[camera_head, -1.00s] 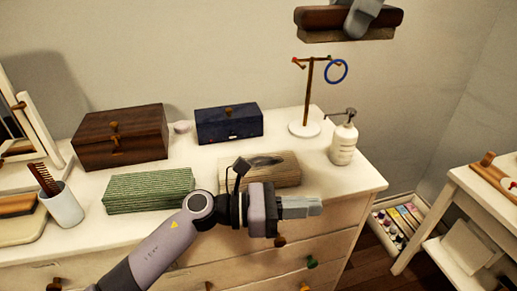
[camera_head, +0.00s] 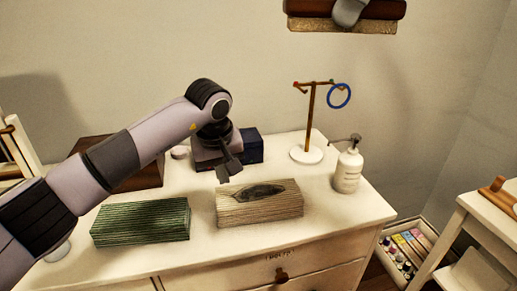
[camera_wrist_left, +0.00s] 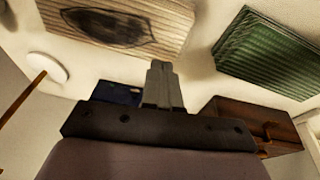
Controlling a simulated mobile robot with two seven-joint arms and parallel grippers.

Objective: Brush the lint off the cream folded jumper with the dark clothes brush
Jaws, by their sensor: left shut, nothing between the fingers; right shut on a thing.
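The cream folded jumper (camera_head: 285,210) lies on the white dresser top, with a dark grey lint patch (camera_head: 262,192) on its upper face. It also shows upside down in the left wrist view (camera_wrist_left: 172,42), with the patch (camera_wrist_left: 105,25). The dark clothes brush (camera_head: 375,9), brown with pale bristles facing down, is at the top edge of the head view, well above the jumper. My right gripper (camera_head: 347,14) is shut on it; the arm behind is out of frame. My left gripper (camera_head: 228,172) is shut and empty, just behind and above the jumper's left end; its fingers show in the left wrist view (camera_wrist_left: 161,80).
A green folded cloth (camera_head: 140,222) lies left of the jumper. A blue box (camera_head: 251,146) and a wooden box (camera_head: 140,178) stand behind, partly hidden by my left arm. A stand with a blue ring (camera_head: 309,125) and a pump bottle (camera_head: 348,170) are at the right.

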